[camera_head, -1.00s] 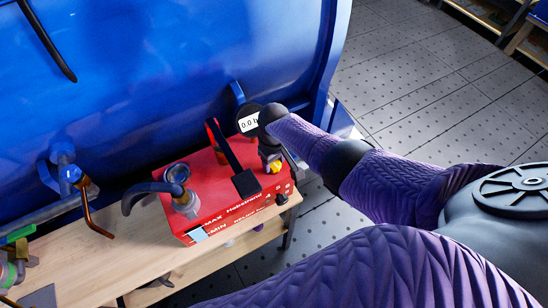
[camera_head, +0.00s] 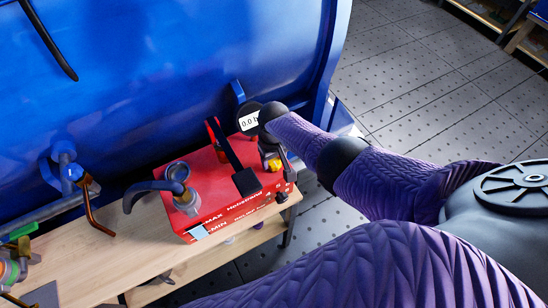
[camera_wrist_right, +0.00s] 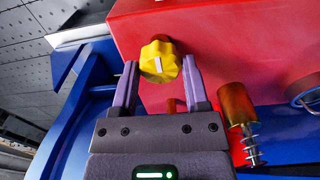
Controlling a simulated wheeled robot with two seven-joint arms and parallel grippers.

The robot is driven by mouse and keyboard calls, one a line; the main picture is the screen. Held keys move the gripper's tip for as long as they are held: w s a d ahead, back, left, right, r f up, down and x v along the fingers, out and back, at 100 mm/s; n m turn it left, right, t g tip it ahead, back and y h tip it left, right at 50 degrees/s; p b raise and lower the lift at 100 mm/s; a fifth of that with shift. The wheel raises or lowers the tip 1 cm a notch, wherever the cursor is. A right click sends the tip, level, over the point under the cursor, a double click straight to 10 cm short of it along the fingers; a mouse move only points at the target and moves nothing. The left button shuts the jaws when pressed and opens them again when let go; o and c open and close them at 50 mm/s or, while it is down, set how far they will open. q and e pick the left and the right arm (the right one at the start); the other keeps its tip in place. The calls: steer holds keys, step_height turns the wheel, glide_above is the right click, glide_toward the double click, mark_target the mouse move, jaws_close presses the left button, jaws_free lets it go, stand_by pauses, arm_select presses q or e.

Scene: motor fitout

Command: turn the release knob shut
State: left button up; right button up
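The release knob is a yellow, lobed knob (camera_wrist_right: 157,66) with a white mark, on the face of a red pump box (camera_wrist_right: 220,30). In the head view the knob (camera_head: 273,164) is partly hidden by my right gripper (camera_head: 280,154) at the box's right end. In the right wrist view my right gripper (camera_wrist_right: 160,60) is open, its two fingertips on either side of the knob. A narrow gap shows beside the knob, so the fingers do not look closed on it. My left gripper is not in view.
The red box stands on a wooden bench (camera_head: 140,240) against a blue tank (camera_head: 150,80). In the right wrist view a brass fitting with a spring (camera_wrist_right: 237,105) stands right of the fingers.

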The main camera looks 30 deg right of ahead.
mark_target(274, 161)
steer(key=o, duration=0.3)
arm_select(q)
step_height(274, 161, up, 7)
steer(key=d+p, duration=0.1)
steer(key=p, duration=0.5)
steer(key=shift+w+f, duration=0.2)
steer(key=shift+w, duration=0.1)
arm_select(e)
steer(key=shift+o, duration=0.2)
step_height(274, 161, up, 10)
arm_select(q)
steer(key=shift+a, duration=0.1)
